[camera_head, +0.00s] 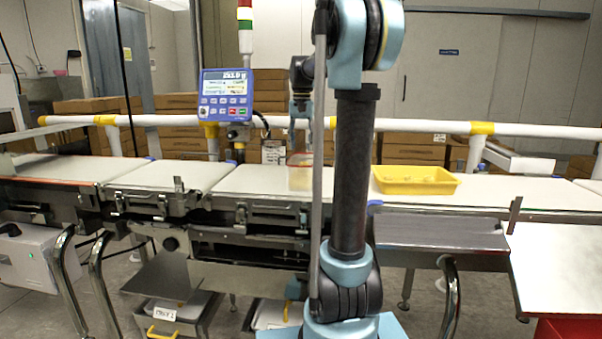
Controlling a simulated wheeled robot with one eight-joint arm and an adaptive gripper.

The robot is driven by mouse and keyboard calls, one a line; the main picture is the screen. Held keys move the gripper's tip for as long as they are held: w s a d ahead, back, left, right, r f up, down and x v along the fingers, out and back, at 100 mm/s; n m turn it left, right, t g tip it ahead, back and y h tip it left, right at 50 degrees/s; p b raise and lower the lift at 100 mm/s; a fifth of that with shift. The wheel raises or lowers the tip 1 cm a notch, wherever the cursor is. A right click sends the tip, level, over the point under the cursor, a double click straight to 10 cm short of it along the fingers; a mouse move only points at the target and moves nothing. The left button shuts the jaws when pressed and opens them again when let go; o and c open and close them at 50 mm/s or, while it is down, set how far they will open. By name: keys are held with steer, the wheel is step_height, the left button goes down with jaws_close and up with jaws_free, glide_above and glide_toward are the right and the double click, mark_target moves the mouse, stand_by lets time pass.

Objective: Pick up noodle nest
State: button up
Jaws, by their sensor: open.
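I cannot clearly make out a noodle nest. A shallow yellow tray (384,185) stands on the belt right of my arm. A few small pale pieces (428,179) lie in it, too small to identify. A clear tub with a reddish rim (300,177) stands on the belt, partly hidden behind my arm; its contents cannot be told. My gripper (301,142) points down above the tub, partly hidden by my own arm. It is open, and I see nothing held in it.
The pale conveyor belt (245,181) runs across the view, bare left of the tub. A blue weighing display (226,95) stands behind it. A white rail with yellow joints (400,125) runs along the back. Stacked cartons (412,149) stand beyond. A metal table (565,255) is at right.

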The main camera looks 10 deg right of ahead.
steer(key=shift+d+f, duration=0.1)
steer(key=shift+f, duration=4.35)
steer(key=c, duration=0.6)
